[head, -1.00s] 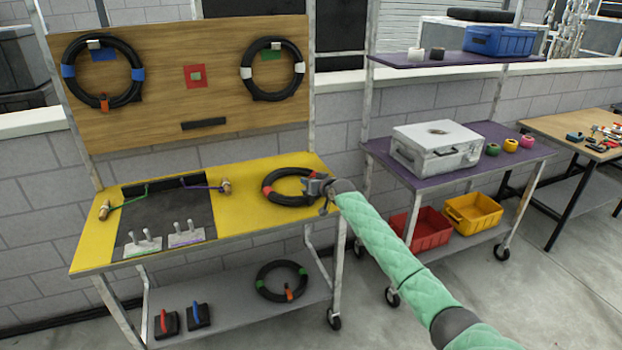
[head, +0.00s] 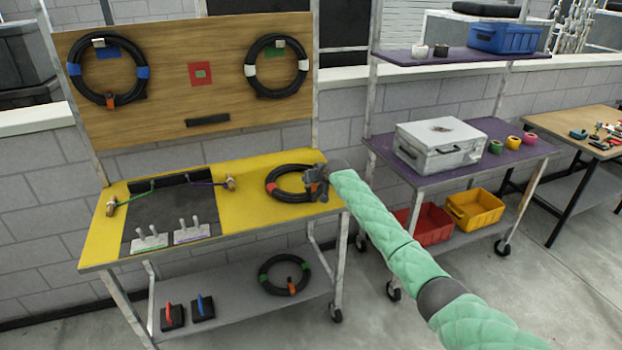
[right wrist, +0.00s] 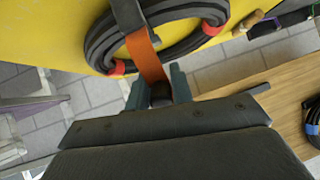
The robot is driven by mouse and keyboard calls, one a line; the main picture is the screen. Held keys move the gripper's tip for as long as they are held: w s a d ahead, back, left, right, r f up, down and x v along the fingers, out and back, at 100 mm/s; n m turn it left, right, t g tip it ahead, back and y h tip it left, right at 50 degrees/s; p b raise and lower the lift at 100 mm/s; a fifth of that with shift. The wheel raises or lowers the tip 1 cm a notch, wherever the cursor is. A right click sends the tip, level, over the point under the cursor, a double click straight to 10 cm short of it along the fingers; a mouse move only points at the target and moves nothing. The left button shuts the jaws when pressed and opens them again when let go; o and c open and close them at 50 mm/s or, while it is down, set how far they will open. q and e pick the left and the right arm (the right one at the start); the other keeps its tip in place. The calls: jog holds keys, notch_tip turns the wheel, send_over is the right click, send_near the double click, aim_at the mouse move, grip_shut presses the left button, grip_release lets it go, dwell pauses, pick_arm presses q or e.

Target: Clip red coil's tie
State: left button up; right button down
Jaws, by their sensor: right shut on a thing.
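The red coil (head: 288,199) is a black ring with red bands, lying on the yellow bench top near its right end. In the right wrist view the coil (right wrist: 104,42) has an orange tie (right wrist: 146,57) across it, with a dark piece at the near end. My right gripper (head: 318,180) is at the coil's right side. In the right wrist view its fingers (right wrist: 158,88) are shut on the tie's dark end. The gripper hides the tie in the head view. My left gripper is not in view.
Blue-banded (head: 76,88) and white-banded (head: 249,75) coils hang on the wooden board. A green-banded coil (head: 264,280) lies on the lower shelf. A silver case (head: 425,145) stands on the purple cart to the right.

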jog(key=c, duration=1.3)
grip_release()
jog(key=shift+f, duration=0.1)
jog(key=shift+s+d, duration=0.1)
jog(key=shift+s+d+r, duration=0.1)
jog(key=shift+s+r, duration=0.05)
jog(key=shift+r, duration=0.05)
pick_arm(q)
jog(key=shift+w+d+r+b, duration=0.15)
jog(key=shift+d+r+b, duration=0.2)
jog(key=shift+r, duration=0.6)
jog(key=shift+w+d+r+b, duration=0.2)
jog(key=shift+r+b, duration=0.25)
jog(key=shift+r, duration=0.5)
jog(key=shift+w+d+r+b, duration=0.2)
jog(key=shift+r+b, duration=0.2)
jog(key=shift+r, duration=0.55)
pick_arm(e)
jog(key=v, duration=0.7)
jog(key=shift+s, duration=0.1)
